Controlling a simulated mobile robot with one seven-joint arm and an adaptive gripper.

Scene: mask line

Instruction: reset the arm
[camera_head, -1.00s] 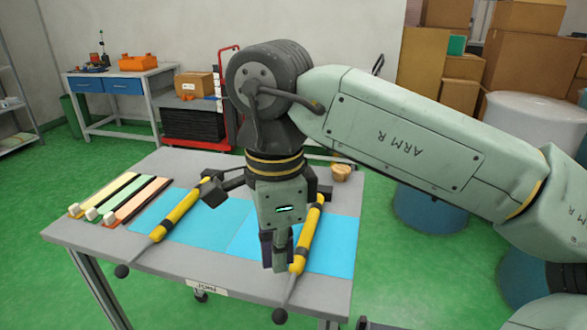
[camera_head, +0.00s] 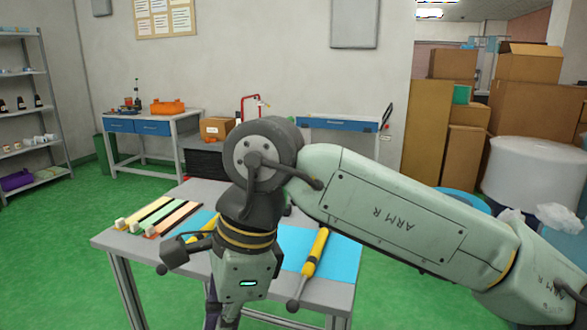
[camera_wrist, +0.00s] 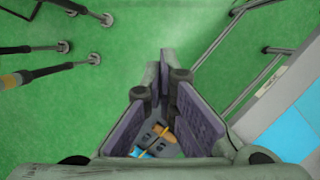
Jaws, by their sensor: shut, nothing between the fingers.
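My gripper (camera_head: 222,318) hangs down at the bottom of the head view, in front of the grey table (camera_head: 120,242). In the wrist view its fingers (camera_wrist: 164,62) meet at their tips over green floor. They are shut and hold nothing. My arm reaches in from the right and is bent at the dark joint above the gripper. It hides the middle of the table.
A yellow-handled tool (camera_head: 314,254) lies on the blue mat (camera_head: 343,262) at the right. Another yellow tool (camera_head: 203,234) is partly hidden behind my wrist. Coloured strips (camera_head: 160,214) with white blocks lie at the left. The table edge (camera_wrist: 262,102) is right of the fingers.

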